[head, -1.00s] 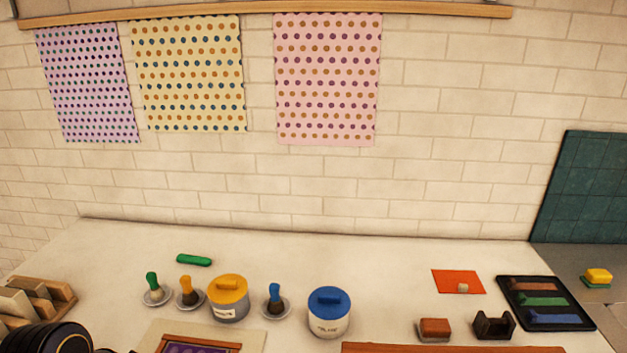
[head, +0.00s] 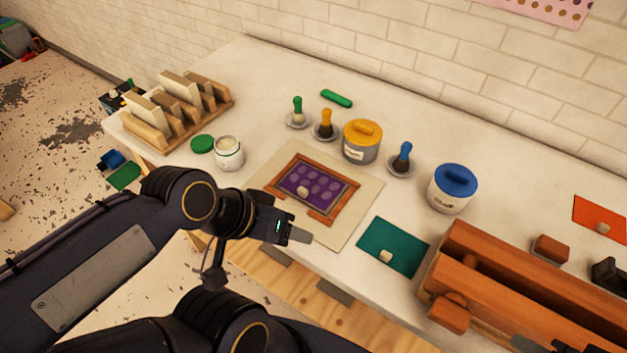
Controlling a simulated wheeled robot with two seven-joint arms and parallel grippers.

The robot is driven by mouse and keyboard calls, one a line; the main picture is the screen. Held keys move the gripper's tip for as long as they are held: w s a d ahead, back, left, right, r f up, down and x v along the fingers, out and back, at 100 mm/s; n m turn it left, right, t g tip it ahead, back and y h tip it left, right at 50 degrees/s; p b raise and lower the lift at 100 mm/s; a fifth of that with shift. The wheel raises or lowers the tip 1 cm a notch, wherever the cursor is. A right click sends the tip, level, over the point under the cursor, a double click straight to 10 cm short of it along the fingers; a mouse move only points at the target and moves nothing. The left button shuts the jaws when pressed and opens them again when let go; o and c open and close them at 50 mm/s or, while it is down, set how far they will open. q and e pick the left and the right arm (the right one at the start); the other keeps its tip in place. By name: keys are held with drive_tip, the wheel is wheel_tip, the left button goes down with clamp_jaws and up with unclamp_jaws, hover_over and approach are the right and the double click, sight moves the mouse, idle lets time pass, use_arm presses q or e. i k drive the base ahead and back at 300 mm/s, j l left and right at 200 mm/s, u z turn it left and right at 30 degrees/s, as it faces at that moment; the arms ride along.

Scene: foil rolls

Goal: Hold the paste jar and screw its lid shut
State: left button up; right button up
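A white open jar (head: 229,155), which I take to be the paste jar, stands upright at the left of the worktable. A green round lid (head: 203,144) lies flat on the table just left of it, off the jar. My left gripper (head: 299,235) is over the table's front edge, right of and nearer than the jar, touching neither jar nor lid. It is seen side-on, so its finger gap is hidden. My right gripper is not clearly in view; small dark parts at the bottom right edge cannot be identified.
A wooden rack (head: 178,112) stands behind the jar to the left. A framed purple print (head: 318,187) lies to its right. A yellow-lidded pot (head: 361,143), a blue-lidded pot (head: 452,190) and brushes in dishes stand farther right. A wooden press-like box (head: 520,285) is at front right.

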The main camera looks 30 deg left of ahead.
sight(229, 152)
drive_tip(key=j+u, duration=0.2)
drive_tip(key=u, duration=0.25)
drive_tip(key=j+u, duration=0.2)
drive_tip(key=u, duration=0.25)
drive_tip(key=j+u, duration=0.2)
drive_tip(key=u, duration=0.25)
